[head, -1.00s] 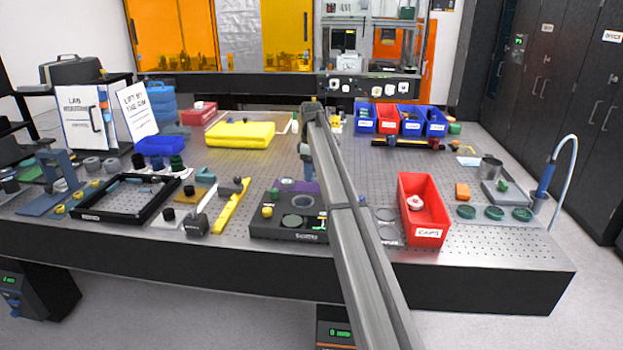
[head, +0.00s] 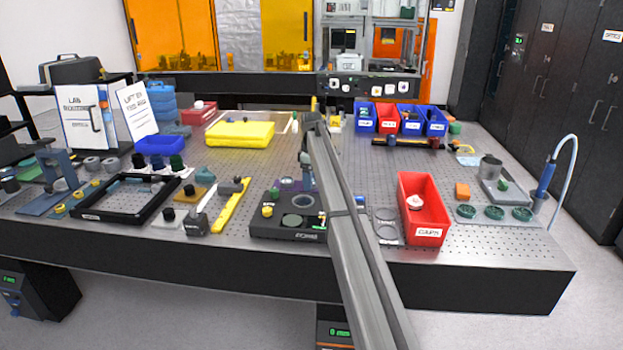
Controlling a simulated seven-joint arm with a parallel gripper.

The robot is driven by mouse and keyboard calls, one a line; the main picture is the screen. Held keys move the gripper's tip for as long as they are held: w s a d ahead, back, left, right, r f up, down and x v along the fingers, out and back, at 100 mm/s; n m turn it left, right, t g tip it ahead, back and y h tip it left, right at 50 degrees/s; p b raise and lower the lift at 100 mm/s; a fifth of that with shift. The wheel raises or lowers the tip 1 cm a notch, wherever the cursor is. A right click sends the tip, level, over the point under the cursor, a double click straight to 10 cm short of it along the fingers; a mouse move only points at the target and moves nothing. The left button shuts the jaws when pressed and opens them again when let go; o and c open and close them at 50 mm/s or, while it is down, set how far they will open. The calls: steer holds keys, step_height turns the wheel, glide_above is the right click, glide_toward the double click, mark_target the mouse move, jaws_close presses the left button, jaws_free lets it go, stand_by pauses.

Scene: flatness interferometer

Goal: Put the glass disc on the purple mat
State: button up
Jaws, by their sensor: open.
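My gripper (head: 309,186) hangs from the end of my arm above the back of a black instrument block (head: 262,233); its fingers are small and partly hidden by my arm, and it is open. The purple mat (head: 288,184) shows as a narrow strip behind the block, just left of the gripper; the rest is hidden. A round greenish disc (head: 292,220) lies on the block's top, with a pale ring-edged round (head: 303,202) beside it. I cannot tell which is the glass disc. Clear round outlines (head: 386,213) also show on a plate right of my arm.
A red bin (head: 424,232) stands right of my arm, with several green discs (head: 494,212) on a tray farther right. A yellow bar (head: 231,207) and black frame (head: 90,215) lie left.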

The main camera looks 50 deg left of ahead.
step_height(320, 180, up, 12)
steer(key=shift+r, duration=0.15)
stand_by(0.7)
